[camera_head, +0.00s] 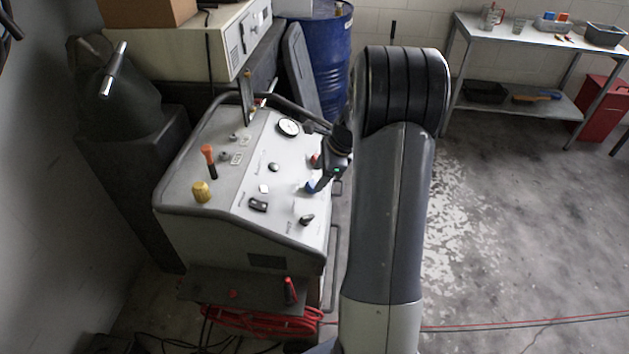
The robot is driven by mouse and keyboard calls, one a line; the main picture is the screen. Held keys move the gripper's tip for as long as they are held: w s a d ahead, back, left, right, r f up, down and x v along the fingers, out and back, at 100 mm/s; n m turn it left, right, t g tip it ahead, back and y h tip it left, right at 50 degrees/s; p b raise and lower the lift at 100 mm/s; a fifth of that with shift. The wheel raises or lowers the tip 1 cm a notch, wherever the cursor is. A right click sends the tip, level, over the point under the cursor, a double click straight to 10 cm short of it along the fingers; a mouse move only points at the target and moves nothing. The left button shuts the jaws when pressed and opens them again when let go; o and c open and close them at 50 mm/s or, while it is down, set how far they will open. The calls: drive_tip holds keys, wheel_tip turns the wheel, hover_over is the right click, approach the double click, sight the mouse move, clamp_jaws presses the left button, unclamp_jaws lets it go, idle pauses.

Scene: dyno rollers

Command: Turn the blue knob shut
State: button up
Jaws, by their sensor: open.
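The blue knob (309,187) is a small blue spot on the right side of the light grey console panel (285,207). My gripper (318,184) is at the knob, its dark fingers pointing down and left at it. My gripper is open. The fingers and wrist cover part of the knob, and I cannot tell whether they touch it or which way the knob is turned. My arm comes in from the right of the console.
An orange-topped lever (208,155), a yellow knob (201,192), a round gauge (289,127), a black switch (258,205) and a black knob (307,220) are on the panel. A red knob (314,160) sits close to my wrist. Floor right of my arm is clear.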

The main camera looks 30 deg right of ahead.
sight(314, 184)
drive_tip(key=shift+x, duration=1.9)
drive_tip(key=shift+c, duration=0.4)
drive_tip(key=shift+d, duration=0.1)
drive_tip(key=c, duration=0.9)
